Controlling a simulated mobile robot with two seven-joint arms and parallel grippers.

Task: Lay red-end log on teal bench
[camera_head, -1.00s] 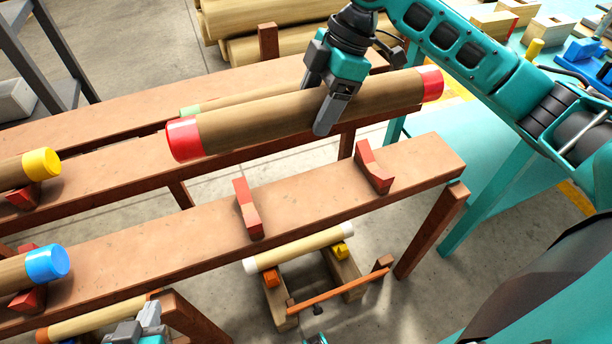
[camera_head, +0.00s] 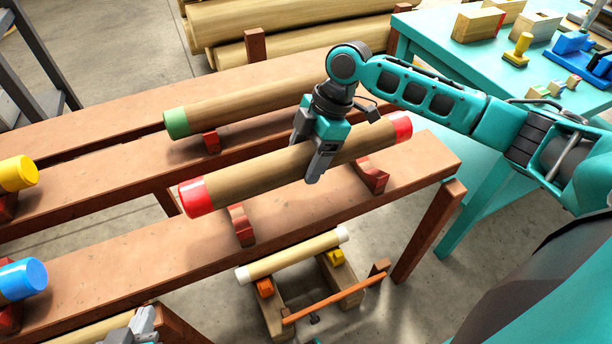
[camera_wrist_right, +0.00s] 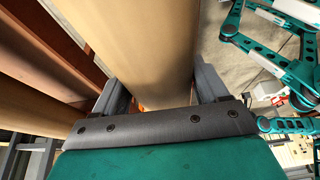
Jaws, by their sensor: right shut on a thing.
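The red-end log (camera_head: 258,175) is in the head view, held level above the front brown rack beam, over its two red cradle blocks (camera_head: 240,224) and (camera_head: 371,177). My right gripper (camera_head: 318,165) is shut on it near its middle. The log also fills the middle of the right wrist view (camera_wrist_right: 140,45), between the two fingers (camera_wrist_right: 165,88). The teal bench (camera_head: 432,45) stands at the upper right with its top partly in view. My left gripper (camera_head: 140,326) shows only in part at the bottom edge; its fingertips are unclear.
A green-end log (camera_head: 235,107) rests on the beam behind. Yellow-end (camera_head: 18,174) and blue-end (camera_head: 22,279) logs lie at left. A white-end log (camera_head: 292,254) lies on a low stand. Wooden blocks (camera_head: 478,24) and blue tools (camera_head: 570,45) occupy the bench's far part.

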